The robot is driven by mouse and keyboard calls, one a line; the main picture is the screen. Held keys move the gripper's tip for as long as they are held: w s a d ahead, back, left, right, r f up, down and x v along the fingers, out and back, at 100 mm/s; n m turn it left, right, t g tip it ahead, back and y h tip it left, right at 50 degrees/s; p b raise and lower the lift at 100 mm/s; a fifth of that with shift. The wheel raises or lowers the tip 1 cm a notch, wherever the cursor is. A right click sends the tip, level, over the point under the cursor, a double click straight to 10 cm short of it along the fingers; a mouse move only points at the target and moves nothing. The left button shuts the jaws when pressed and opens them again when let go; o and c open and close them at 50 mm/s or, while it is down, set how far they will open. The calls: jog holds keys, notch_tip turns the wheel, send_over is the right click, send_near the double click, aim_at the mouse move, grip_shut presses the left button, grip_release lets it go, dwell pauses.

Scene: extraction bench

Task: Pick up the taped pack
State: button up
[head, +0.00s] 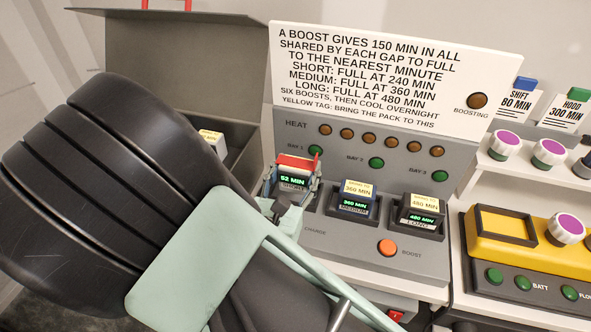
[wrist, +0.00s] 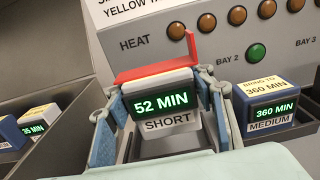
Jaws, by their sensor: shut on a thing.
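The pack marked SHORT (head: 294,181) reads 52 MIN on a green-lit display and is at bay 1 of the grey charger. It also shows in the middle of the wrist view (wrist: 160,103). A red strip (wrist: 155,72) with an upright red end lies along its top; I cannot tell whether this is tape or part of the bay. My gripper (head: 288,192) is shut on the SHORT pack, with blue-padded fingers on its left and right sides.
A MEDIUM pack (head: 354,200) at 360 MIN and a LONG pack (head: 420,215) at 480 MIN sit in the other bays, with yellow tags. An orange boost button (head: 387,247) is in front. An open grey case (wrist: 40,100) with packs stands left.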

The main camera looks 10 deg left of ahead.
aim_at(297, 172)
jog(key=s+r, duration=0.1)
jog(key=s, duration=0.1)
jog(key=s+r, duration=0.1)
jog(key=r, duration=0.1)
jog(key=shift+s+d+p, duration=0.35)
jog(key=shift+p, duration=0.05)
jog(key=shift+s+r+p, duration=0.3)
jog(key=shift+s+p, duration=0.05)
jog(key=shift+p, duration=0.8)
